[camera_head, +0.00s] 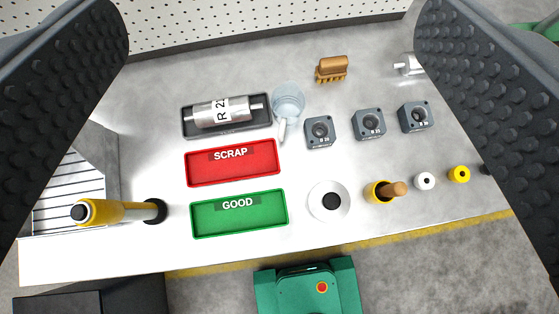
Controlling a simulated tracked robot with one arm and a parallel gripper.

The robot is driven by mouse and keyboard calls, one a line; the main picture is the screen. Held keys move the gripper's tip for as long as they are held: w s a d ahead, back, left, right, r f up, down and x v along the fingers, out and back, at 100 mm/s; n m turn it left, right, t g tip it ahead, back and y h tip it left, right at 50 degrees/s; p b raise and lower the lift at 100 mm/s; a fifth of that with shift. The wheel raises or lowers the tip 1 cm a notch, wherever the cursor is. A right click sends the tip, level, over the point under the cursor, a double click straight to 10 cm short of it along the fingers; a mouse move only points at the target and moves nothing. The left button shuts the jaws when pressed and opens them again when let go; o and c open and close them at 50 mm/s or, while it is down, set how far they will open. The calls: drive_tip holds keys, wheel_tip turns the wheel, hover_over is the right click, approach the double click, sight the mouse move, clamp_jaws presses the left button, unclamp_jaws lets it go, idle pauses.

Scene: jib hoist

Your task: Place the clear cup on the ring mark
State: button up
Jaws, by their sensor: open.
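The clear cup (289,97) stands on the bench behind the green and red trays, just right of the grey tray with the metal cylinder. A white disc with a black centre (343,201) lies near the bench's front edge, right of the green tray; it may be the ring mark, but I cannot tell for sure. My gripper (272,60) is open, with one dark ribbed finger at each side of the view. It is empty, and the cup shows between the fingers, well beyond them.
A red SCRAP tray (190,170) and green GOOD tray (197,220) lie left of the disc. Grey blocks (320,132) stand to the right, with a brush (332,68) behind. A yellow pot (374,194) is right of the disc. A yellow-black cylinder (118,212) stands left.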

sight(283, 125)
drive_tip(key=w+f+m+g+h+b, duration=0.1)
drive_tip(key=w+f+g+b, duration=0.1)
drive_tip(key=f, duration=1.3)
drive_tip(key=w+f+m+g+h+b, duration=0.1)
drive_tip(key=w+f+g+b, duration=0.15)
drive_tip(key=f, duration=1.25)
drive_tip(key=shift+t, duration=0.25)
drive_tip(key=x, duration=0.5)
drive_tip(key=b+x, duration=0.1)
drive_tip(key=x, duration=0.1)
drive_tip(key=shift+w+a+f, duration=0.2)
drive_tip(key=shift+w+f, duration=0.05)
drive_tip(key=shift+w, duration=0.2)
drive_tip(key=shift+a+b+x, duration=0.15)
drive_tip(key=shift+b+x, duration=0.15)
drive_tip(key=shift+x, duration=1)
drive_tip(key=shift+a+b+x, duration=0.2)
drive_tip(key=shift+b+x, duration=0.1)
drive_tip(key=shift+x, duration=0.95)
drive_tip(key=shift+w, duration=0.1)
drive_tip(key=c, duration=1.1)
drive_tip(key=shift+c, duration=0.2)
drive_tip(key=shift+r, duration=0.1)
